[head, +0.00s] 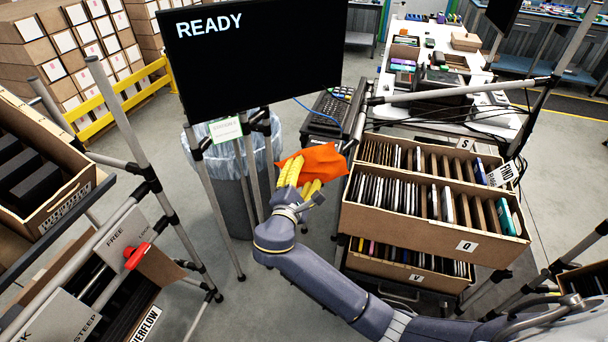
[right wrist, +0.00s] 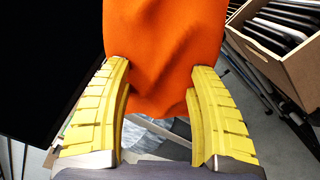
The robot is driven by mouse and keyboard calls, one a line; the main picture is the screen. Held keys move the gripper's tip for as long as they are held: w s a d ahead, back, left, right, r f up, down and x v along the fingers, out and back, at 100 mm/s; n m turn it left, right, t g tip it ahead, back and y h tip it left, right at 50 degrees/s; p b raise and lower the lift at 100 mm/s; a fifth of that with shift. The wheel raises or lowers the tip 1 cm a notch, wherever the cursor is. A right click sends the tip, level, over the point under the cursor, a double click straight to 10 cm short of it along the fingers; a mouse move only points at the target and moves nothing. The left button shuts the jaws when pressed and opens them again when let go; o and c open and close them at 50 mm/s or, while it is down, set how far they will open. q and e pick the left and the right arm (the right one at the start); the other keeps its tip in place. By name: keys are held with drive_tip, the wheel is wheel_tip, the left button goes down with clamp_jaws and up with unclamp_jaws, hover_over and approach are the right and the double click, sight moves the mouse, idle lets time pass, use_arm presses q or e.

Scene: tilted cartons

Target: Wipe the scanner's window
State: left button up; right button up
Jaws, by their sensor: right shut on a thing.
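My right gripper (head: 303,180), with yellow ribbed fingers, is shut on an orange cloth (head: 318,163) near the middle of the head view. In the right wrist view the cloth (right wrist: 165,45) hangs between the two yellow fingers and fills the upper middle. The cloth is held in the air, just below a black screen (head: 250,50) reading "READY". I cannot make out the scanner's window for certain; the cloth and gripper cover part of the area behind them. My left gripper is not in view.
Cartons of upright devices, one marked Q (head: 466,246), stand close on the right. A grey bin (head: 232,190) with a clear liner stands below the screen. A keyboard (head: 328,112) lies behind the cloth. Tilted cartons on a tube rack (head: 40,180) are at left.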

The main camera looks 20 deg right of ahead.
sight(318, 177)
drive_tip(key=shift+x, duration=0.85)
drive_tip(key=shift+d, duration=0.1)
drive_tip(key=shift+s+d, duration=0.55)
drive_tip(key=shift+d, duration=0.25)
drive_tip(key=shift+s+d, duration=0.55)
drive_tip(key=shift+d, duration=0.25)
drive_tip(key=shift+w, duration=0.1)
drive_tip(key=shift+w+a+r, duration=0.1)
drive_tip(key=shift+w+a, duration=0.45)
drive_tip(key=shift+a, duration=0.25)
drive_tip(key=shift+w+a, duration=0.6)
drive_tip(key=shift+a, duration=0.15)
drive_tip(key=shift+s+a, duration=0.1)
drive_tip(key=shift+s+a, duration=0.3)
drive_tip(key=shift+s, duration=0.15)
drive_tip(key=shift+v, duration=2.4)
